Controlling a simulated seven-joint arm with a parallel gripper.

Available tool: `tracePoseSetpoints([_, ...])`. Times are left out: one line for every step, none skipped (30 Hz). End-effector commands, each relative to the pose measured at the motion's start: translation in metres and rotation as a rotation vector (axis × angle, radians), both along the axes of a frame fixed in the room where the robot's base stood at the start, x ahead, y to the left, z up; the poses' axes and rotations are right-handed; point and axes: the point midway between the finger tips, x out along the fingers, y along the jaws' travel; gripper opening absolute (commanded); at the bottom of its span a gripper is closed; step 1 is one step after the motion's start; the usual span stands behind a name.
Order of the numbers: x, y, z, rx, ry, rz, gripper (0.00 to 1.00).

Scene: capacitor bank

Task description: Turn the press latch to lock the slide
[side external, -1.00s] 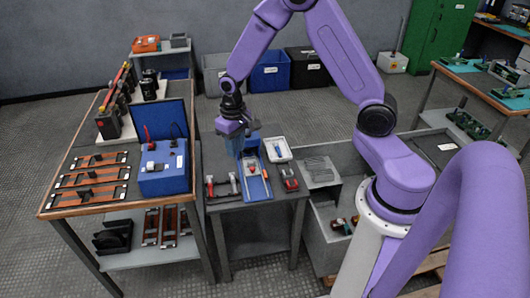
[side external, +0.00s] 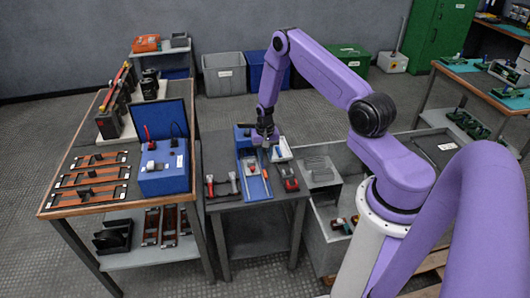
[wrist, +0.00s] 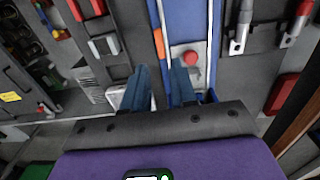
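The blue press (side external: 246,150) stands on the small grey table, with its long slide track (side external: 258,188) running toward the front. A grey part with a red round top (wrist: 189,58) sits on the track in the wrist view. A small orange piece (wrist: 159,44) stands at the track's edge; it may be the latch handle, but I cannot tell surely. My gripper (wrist: 161,72) is open, its two blue-grey fingers apart with nothing seen between them. In the side view my gripper (side external: 265,143) is low over the press, at its right edge. It hides part of the press there.
A white tray (side external: 283,155) lies close right of the press. Red-handled tools (side external: 222,186) lie left of the track and a red-and-black item (side external: 290,184) lies right of it. A blue box (side external: 165,178) stands on the wooden bench to the left.

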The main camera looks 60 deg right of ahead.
Motion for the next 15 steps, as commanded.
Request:
tracePoseSetpoints([-0.001,0.0,-0.005,0.001,0.002,0.001,0.27])
tracePoseSetpoints([0.0,0.0,-0.008,0.0,0.001,0.001,0.27])
tracePoseSetpoints([-0.001,0.0,-0.011,0.001,0.002,0.001,0.27])
tracePoseSetpoints([-0.001,0.001,-0.014,0.001,0.002,0.001,0.27])
tracePoseSetpoints([-0.001,0.0,-0.016,0.001,0.002,0.001,0.27])
tracePoseSetpoints([0.0,0.0,-0.019,0.0,0.001,0.001,0.27])
tracePoseSetpoints([0.0,0.0,-0.022,0.0,0.001,0.001,0.27])
tracePoseSetpoints([0.0,0.0,-0.025,0.0,0.001,0.001,0.27])
tracePoseSetpoints([-0.001,0.0,-0.028,0.0,0.001,0.001,0.27])
tracePoseSetpoints([-0.001,0.0,-0.031,0.0,0.001,0.001,0.27])
tracePoseSetpoints([-0.001,0.0,-0.033,0.0,0.001,0.001,0.27])
tracePoseSetpoints([-0.001,0.0,-0.036,-0.001,0.001,0.001,0.27])
tracePoseSetpoints([-0.001,0.0,-0.039,0.0,0.001,0.001,0.27])
tracePoseSetpoints([-0.001,0.0,-0.042,0.0,0.001,0.001,0.27])
tracePoseSetpoints([0.0,0.0,-0.045,0.0,0.001,0.001,0.27])
